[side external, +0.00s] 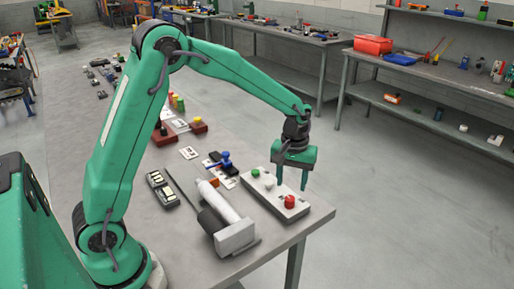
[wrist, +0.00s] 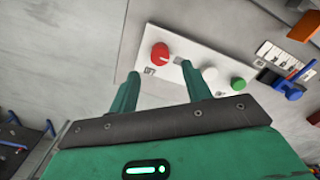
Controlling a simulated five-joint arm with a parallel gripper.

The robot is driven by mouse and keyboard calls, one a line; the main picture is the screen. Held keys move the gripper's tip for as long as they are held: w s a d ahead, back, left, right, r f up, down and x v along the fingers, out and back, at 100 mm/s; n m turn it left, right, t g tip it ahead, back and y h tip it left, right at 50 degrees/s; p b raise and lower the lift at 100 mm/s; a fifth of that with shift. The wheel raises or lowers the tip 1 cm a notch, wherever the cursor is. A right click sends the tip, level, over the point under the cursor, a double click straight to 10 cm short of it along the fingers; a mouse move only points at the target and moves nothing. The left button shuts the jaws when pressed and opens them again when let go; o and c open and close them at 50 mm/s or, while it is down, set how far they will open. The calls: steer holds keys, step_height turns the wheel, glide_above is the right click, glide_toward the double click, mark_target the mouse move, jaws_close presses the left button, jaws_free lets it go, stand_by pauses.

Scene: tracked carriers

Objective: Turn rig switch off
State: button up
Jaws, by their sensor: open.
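No readable text names the rig switch. My gripper (side external: 292,184) is open and empty, pointing down above the panel. In the wrist view the red knob shows beyond the gap between my fingertips (wrist: 163,72), apart from them.
A grey device with a white cylinder (side external: 222,202) stands left of the panel. A blue-handled valve (side external: 225,160) and a dark box (side external: 162,188) lie further left. The bench edge (side external: 318,222) is close to the panel's right; open floor lies beyond.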

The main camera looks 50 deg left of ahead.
mark_target(290, 198)
steer(key=shift+f, duration=2.85)
steer(key=c, duration=1)
